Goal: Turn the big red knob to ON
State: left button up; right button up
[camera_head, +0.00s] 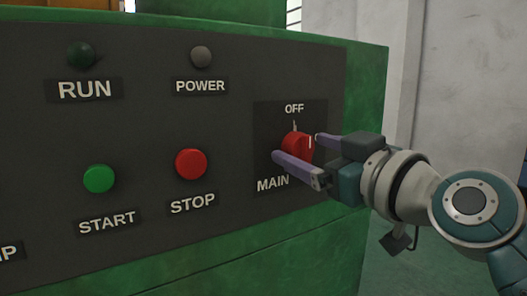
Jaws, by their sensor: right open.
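The big red knob (296,145) sits on a dark plate on the right part of the machine's panel, under the label OFF and above the label MAIN. Any ON label is hidden behind the gripper. My left gripper is not in view.
The dark panel (150,130) on the green machine (367,100) also bears a green START button (99,179), a red STOP button (191,164), a dark RUN lamp (81,55) and a grey POWER lamp (201,57). A pale wall (465,80) stands at the right.

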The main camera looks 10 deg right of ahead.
jog(key=c, duration=1.4)
jog(key=shift+o, duration=0.2)
